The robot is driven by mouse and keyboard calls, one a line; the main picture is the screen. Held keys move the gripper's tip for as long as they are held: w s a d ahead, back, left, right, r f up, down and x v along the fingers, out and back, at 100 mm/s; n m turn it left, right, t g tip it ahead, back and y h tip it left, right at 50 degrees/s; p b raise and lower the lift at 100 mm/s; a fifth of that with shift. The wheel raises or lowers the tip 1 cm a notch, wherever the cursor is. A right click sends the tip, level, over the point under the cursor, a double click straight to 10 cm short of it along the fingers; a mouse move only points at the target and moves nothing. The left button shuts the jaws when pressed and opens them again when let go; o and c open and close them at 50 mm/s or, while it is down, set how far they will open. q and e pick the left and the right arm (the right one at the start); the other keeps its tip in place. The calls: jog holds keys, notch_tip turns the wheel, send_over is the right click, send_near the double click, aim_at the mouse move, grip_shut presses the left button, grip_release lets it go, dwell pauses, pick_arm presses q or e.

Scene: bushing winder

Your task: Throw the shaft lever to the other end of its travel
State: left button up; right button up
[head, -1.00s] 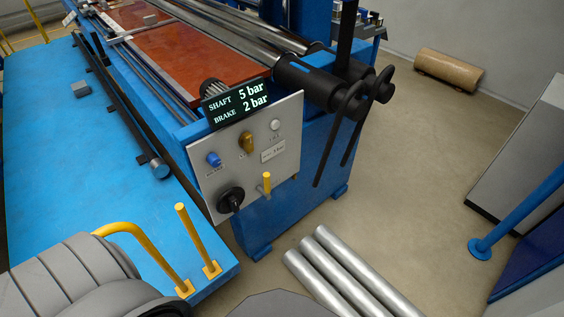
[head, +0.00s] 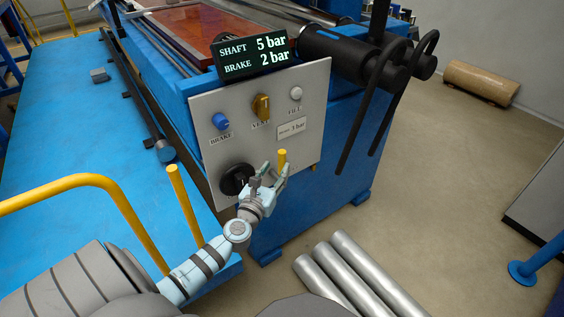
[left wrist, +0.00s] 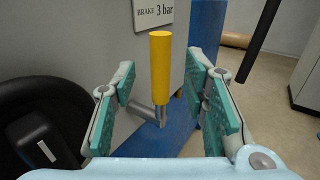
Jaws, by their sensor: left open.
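The lever with a yellow grip (head: 282,157) stands out from the lower right of the grey control panel (head: 313,95). In the left wrist view its yellow grip (left wrist: 161,68) is upright on a bent grey metal rod. My left gripper (head: 275,171) is open at the lever. In the left wrist view my left gripper (left wrist: 160,75) has its green-padded fingers on either side of the grip, with gaps on both sides. The grip looks untouched; how deep it lies between the fingers is hard to tell. The panel display (head: 254,54) reads SHAFT 5 bar, BRAKE 2 bar.
A black round knob (head: 237,180) is close left of the gripper. A blue knob (head: 221,122), an ochre knob (head: 261,107) and a white button (head: 296,93) sit above. Black hooked handles (head: 410,80) hang at right. Metal tubes (head: 350,275) lie on the floor. A yellow rail (head: 120,200) stands left.

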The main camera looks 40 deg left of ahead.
aim_at(280, 162)
pick_arm(q)
jog(key=b+x, duration=0.1)
jog(key=x, duration=0.4)
jog(key=shift+w+f, duration=0.1)
jog(key=shift+f, duration=0.05)
jog(key=shift+w+a, duration=0.15)
jog(key=shift+w, duration=0.2)
pick_arm(e)
jog(key=shift+w+a+f, duration=0.45)
jog(key=shift+w+a, duration=0.3)
jog(key=shift+a, duration=0.1)
pick_arm(q)
grip_shut()
pick_arm(e)
jog(key=shift+d, duration=0.3)
jog(key=shift+w, duration=0.1)
